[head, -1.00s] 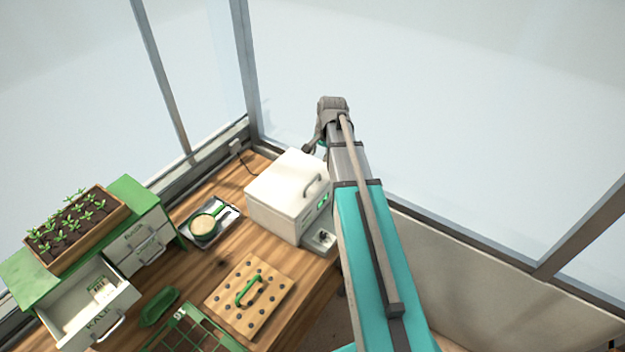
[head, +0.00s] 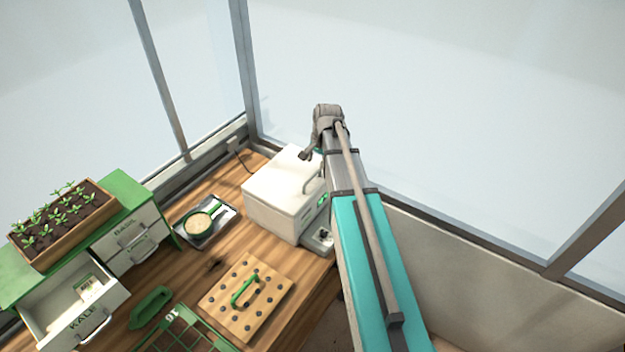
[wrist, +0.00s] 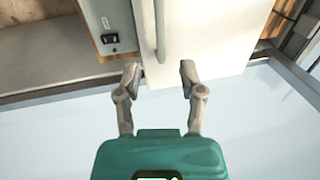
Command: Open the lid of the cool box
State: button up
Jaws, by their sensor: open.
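The white cool box (head: 272,200) stands at the back right of the wooden bench, and its lid is closed. A grey bar handle (head: 313,182) sits on the lid, partly hidden by my arm in the head view. In the wrist view the white lid (wrist: 205,50) fills the upper middle, with the handle (wrist: 161,30) running down it. My gripper (wrist: 157,72) is open, with the handle's end lying between its two fingers in the picture. No contact shows. In the head view my gripper (head: 306,156) is over the lid's back right part.
A small control panel with a switch (wrist: 110,39) is on the box's side. A metal tray with a green sieve (head: 200,222), a dibber board (head: 245,300) and an open kale drawer (head: 75,312) are to the left. Windows stand close behind.

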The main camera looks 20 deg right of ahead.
aim_at(312, 177)
jog(key=shift+w+a+f+b, duration=0.1)
jog(key=shift+w+f+b, duration=0.1)
jog(key=shift+f+b, duration=0.95)
jog(key=shift+w+a+f+b, duration=0.15)
jog(key=shift+w+f+b, duration=0.05)
jog(key=shift+f+b, duration=0.95)
jog(key=shift+w+a+f+b, duration=0.1)
jog(key=shift+w+f+b, duration=0.1)
jog(key=shift+f+b, duration=0.95)
jog(key=shift+f, duration=0.15)
grip_shut()
